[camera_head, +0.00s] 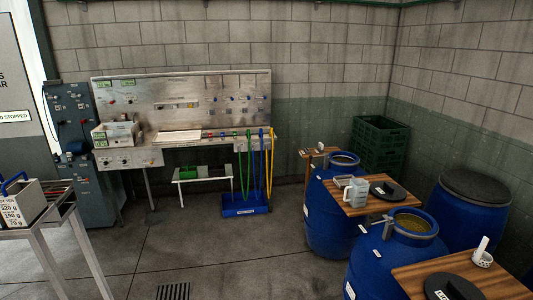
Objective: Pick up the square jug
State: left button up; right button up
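A pale grey, square-sided jug (356,191) stands upright on a wooden board (378,206) that lies across the top of a blue barrel (328,215). A small light-coloured container (342,181) is close behind it on the left. A black round lid (388,191) lies to its right on the same board. Neither of my grippers is in view.
A second blue barrel (378,262) and a board (460,272) with a black lid and a white cup (482,259) are at the front right. A metal table (65,212) stands at the left. The concrete floor (215,255) between is clear.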

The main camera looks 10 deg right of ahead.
aim_at(358, 188)
jog(key=z, duration=0.45)
jog(key=i, duration=2)
jog(key=z, duration=0.7)
